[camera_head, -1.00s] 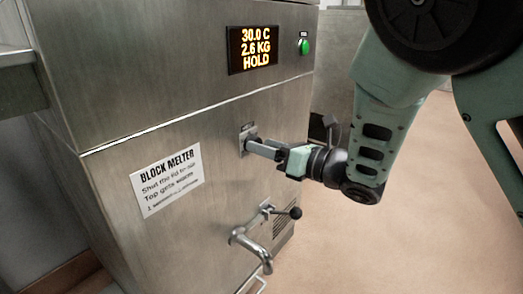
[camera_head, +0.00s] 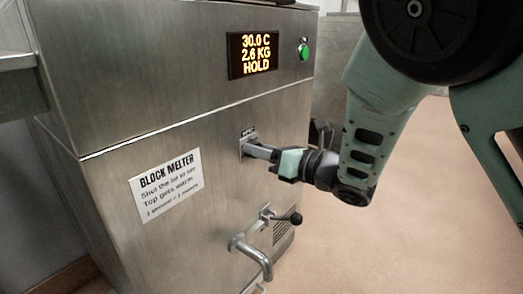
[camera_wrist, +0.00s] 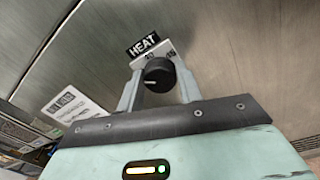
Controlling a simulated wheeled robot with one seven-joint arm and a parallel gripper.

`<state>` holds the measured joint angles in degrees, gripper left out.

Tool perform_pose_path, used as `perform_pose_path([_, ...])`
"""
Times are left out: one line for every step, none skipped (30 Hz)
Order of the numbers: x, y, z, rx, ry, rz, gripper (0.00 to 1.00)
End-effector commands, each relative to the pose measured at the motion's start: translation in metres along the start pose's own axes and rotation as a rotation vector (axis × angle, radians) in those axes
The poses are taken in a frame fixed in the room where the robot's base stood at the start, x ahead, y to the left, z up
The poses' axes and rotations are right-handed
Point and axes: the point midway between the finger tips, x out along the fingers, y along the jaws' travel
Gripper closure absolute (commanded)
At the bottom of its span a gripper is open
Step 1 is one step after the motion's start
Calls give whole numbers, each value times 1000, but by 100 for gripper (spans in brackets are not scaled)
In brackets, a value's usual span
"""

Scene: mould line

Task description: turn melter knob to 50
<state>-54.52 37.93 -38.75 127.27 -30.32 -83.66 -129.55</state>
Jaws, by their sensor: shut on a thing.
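The melter (camera_head: 120,100) is a steel cabinet with a display (camera_head: 253,52) reading 30.0 C, 2.6 KG, HOLD. Its black knob (camera_wrist: 158,74) shows in the wrist view, under a HEAT label (camera_wrist: 143,45) and a small pale scale plate whose numbers are only partly legible. My gripper (camera_head: 256,151) reaches the melter's front at the knob. In the wrist view the fingers of my gripper (camera_wrist: 158,86) stand on both sides of the knob, shut on it. In the head view the fingers hide the knob.
A tap with a black-balled lever (camera_head: 262,240) juts out below my gripper. A green button (camera_head: 304,50) is right of the display. A BLOCK MELTER sign (camera_head: 166,184) is on the front. Open floor (camera_head: 430,200) lies to the right.

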Motion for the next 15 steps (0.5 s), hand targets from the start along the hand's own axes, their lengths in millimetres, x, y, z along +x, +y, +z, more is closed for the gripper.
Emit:
perform_pose_path([0,0,0,16,-1,1,87])
perform_pose_path([0,0,0,28,-1,1,87])
perform_pose_path([0,-1,0,46,-3,1,87])
perform_pose_path([0,-1,0,62,-4,1,87])
perform_pose_path([0,-1,0,79,-5,1,87])
perform_pose_path([0,0,0,106,-6,2,87])
perform_pose_path([0,-1,0,127,-8,2,87])
perform_pose_path([-1,-1,0,150,-9,2,87])
perform_pose_path([-1,-1,0,183,-11,4,87])
perform_pose_path([-1,-1,0,208,-12,4,87])
perform_pose_path([-1,-2,0,235,-14,4,87])
perform_pose_path([-1,-2,0,273,-15,5,87])
perform_pose_path([-1,-2,0,300,-17,5,87])
perform_pose_path([-1,-2,-1,328,-18,5,87])
perform_pose_path([-1,-2,-1,367,-20,5,87])
